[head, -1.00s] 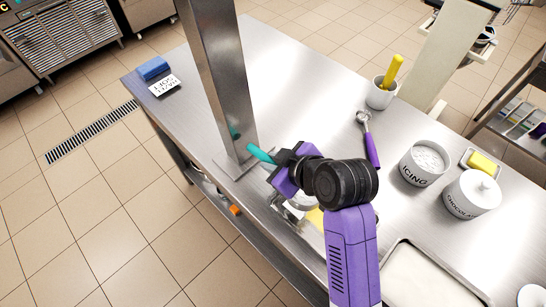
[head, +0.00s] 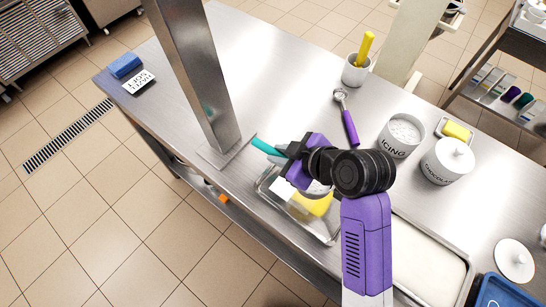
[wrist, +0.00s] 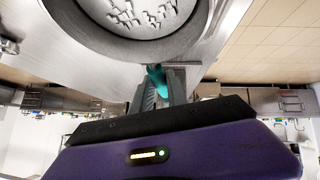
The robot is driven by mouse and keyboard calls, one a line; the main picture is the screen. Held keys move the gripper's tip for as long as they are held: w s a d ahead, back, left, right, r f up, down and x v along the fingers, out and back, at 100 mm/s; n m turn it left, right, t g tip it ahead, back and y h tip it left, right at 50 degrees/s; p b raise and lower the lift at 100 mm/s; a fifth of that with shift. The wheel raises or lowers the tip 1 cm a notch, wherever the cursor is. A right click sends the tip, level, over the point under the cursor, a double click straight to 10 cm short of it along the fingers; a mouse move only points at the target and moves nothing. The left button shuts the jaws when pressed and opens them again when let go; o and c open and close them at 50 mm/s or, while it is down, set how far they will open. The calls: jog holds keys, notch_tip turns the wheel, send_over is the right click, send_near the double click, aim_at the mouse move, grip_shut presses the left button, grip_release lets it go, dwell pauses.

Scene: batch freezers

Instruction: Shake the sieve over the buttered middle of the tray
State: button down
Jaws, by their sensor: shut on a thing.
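My gripper (head: 287,151) is shut on the teal handle of the sieve (head: 264,146). The handle also shows between the fingers in the wrist view (wrist: 156,77). The sieve's round metal bowl (wrist: 143,45) fills the top of the wrist view, with white clumps inside it. In the head view the bowl is mostly hidden behind my gripper and wrist. The metal tray (head: 268,193) lies on the counter below my gripper, with a yellow patch (head: 314,206) in its middle and a white patch (head: 282,189) at its left. My arm hides part of the tray.
A steel post (head: 193,75) stands close left of my gripper. The icing tub (head: 402,137), chocolate jar (head: 447,162) and butter dish (head: 455,131) stand to the right. A purple-handled scoop (head: 350,128) lies behind. A pale-filled pan (head: 428,262) is at the front right.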

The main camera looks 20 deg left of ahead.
jog(key=shift+s+a+p, duration=0.2)
jog(key=shift+s+p, duration=0.25)
jog(key=shift+s, duration=0.1)
jog(key=shift+s+a+p, duration=0.15)
jog(key=shift+s+p, duration=0.25)
jog(key=shift+s, duration=0.1)
dwell(2.5)
